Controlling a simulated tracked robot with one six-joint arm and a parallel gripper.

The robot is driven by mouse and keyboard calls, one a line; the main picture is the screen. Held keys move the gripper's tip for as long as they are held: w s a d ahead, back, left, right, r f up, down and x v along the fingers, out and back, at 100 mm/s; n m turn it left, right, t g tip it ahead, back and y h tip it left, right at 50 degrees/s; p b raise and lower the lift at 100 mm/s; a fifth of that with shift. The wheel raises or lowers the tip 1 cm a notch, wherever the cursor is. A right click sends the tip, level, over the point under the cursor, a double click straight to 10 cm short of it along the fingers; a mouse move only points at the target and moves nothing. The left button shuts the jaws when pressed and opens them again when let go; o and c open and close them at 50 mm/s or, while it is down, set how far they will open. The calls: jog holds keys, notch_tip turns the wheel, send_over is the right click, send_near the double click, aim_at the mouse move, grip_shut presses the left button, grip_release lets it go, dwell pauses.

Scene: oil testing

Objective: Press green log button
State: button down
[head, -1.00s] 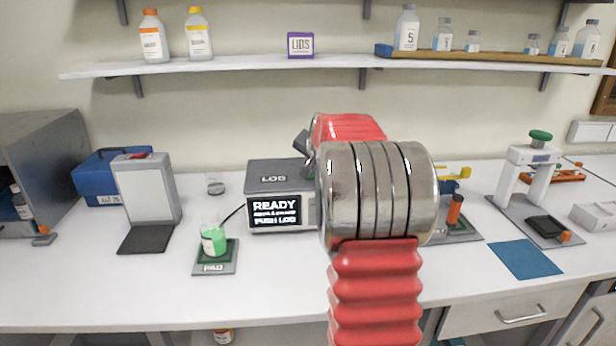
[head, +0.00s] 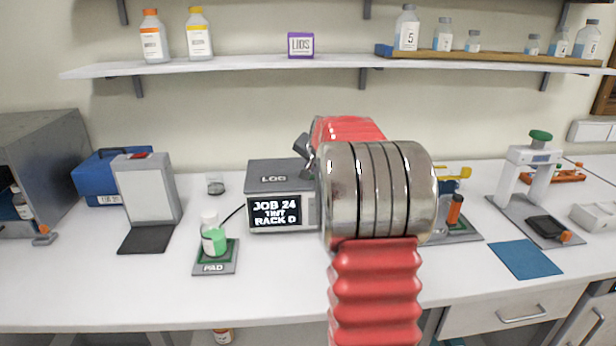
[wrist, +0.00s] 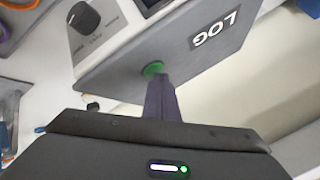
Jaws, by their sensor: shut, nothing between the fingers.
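The grey log box (head: 283,172) stands on the bench, with LOG on its top. Its screen (head: 275,212) reads JOB 24, TINT, RACK D. In the wrist view the box top (wrist: 215,62) fills the upper middle. The green button (wrist: 153,68) shows on it, partly covered by my gripper (wrist: 158,84). My gripper is shut and empty, its tips at the button; they look in contact, but the exact gap is hard to see. In the head view my arm hides the box's right side and the button.
Left of the box, a bottle with green liquid (head: 214,240) stands on a pad (head: 212,267). A black knob (wrist: 84,18) is on the box front. A grey panel stand (head: 148,190) is farther left. A blue mat (head: 526,259) lies at the right. A shelf (head: 330,64) runs above.

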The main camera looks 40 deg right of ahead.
dwell(0.4)
jog(key=shift+r, duration=0.85)
jog(key=shift+r, duration=0.1)
jog(key=shift+r, duration=2.4)
